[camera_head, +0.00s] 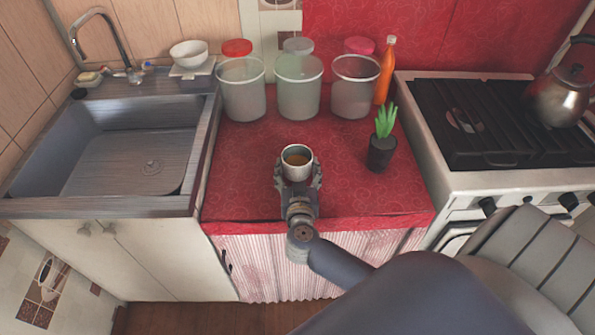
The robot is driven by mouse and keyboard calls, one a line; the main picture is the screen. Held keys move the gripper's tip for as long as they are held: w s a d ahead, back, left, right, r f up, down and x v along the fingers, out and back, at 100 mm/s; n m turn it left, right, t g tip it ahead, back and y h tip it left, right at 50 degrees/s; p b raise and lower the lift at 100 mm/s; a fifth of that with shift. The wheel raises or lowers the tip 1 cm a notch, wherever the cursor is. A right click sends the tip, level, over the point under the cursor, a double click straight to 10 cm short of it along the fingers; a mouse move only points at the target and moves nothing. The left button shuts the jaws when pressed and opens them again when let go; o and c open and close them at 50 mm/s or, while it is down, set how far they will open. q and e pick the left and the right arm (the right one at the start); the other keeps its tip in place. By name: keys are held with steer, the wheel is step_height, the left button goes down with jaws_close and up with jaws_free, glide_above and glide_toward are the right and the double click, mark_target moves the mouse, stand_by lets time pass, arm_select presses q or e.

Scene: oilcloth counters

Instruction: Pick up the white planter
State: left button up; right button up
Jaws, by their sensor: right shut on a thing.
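The white planter (297,171) is a small round pot with a white rim and brown contents, on or just above the red oilcloth counter (245,180); I cannot tell which. My right gripper (298,184) reaches in from the front and is shut on the planter, with a finger at each side of it. The planter's near lower side is partly hidden by the gripper. My left gripper is not in view.
A dark pot with a green plant (381,152) stands right of the planter. Several clear containers (299,88) and an orange bottle (385,70) stand behind. A sink (130,150) lies left, a stove (480,170) with a kettle (558,97) right. The counter's left front is clear.

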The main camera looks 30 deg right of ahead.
steer(key=shift+r, duration=0.95)
steer(key=s+a+r, duration=0.1)
steer(key=s+a, duration=0.2)
steer(key=s, duration=1.2)
steer(key=shift+s+r, duration=0.2)
steer(key=shift+s, duration=0.15)
steer(key=shift+a, duration=0.15)
